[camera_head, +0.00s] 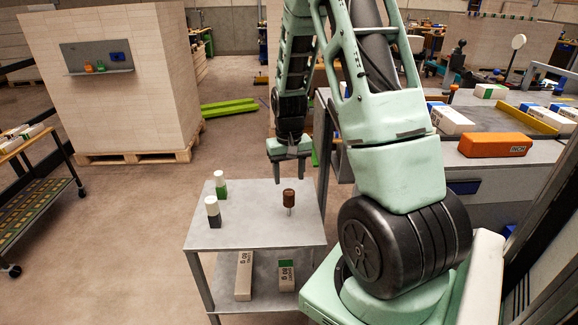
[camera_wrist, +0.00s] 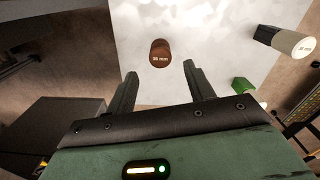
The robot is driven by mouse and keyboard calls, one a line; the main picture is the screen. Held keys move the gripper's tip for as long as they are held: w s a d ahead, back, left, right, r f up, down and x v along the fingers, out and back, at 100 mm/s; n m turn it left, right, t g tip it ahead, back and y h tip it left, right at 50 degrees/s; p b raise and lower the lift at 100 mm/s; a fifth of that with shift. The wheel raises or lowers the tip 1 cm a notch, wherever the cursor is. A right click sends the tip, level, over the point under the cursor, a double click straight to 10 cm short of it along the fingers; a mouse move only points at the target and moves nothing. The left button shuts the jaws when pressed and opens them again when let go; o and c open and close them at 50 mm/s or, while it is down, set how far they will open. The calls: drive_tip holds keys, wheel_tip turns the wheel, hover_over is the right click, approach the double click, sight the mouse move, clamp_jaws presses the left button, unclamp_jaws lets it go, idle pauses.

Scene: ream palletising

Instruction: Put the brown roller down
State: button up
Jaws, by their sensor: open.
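The brown roller (camera_head: 289,198) stands upright on the grey top of a small two-level cart (camera_head: 262,232), near its right side. In the wrist view the brown roller (camera_wrist: 160,53) shows end-on, with "35 mm" or similar on its top, ahead of the fingertips. My gripper (camera_head: 290,172) is above and behind the roller in the head view, apart from it. The wrist view shows my gripper (camera_wrist: 157,75) with its fingers spread and nothing between them.
A white-and-green roller (camera_head: 220,184) and a white-and-dark roller (camera_head: 213,211) stand on the cart top's left side. Wrapped reams (camera_head: 244,275) lie on the lower shelf. A tall pallet stack (camera_head: 110,75) stands behind left.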

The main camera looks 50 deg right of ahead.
drive_tip(key=a+r+n, duration=0.3)
drive_tip(key=a+r, duration=0.1)
drive_tip(key=a, duration=0.8)
drive_tip(key=a+r+n, duration=0.4)
drive_tip(key=a+r, duration=0.1)
drive_tip(key=a, duration=0.8)
drive_tip(key=s+a+r+n, duration=0.2)
drive_tip(key=s+a+n, duration=0.5)
drive_tip(key=s+a, duration=0.8)
drive_tip(key=shift+s+a+n+y, duration=0.3)
drive_tip(key=shift+s+a+n, duration=0.1)
drive_tip(key=shift+s, duration=0.7)
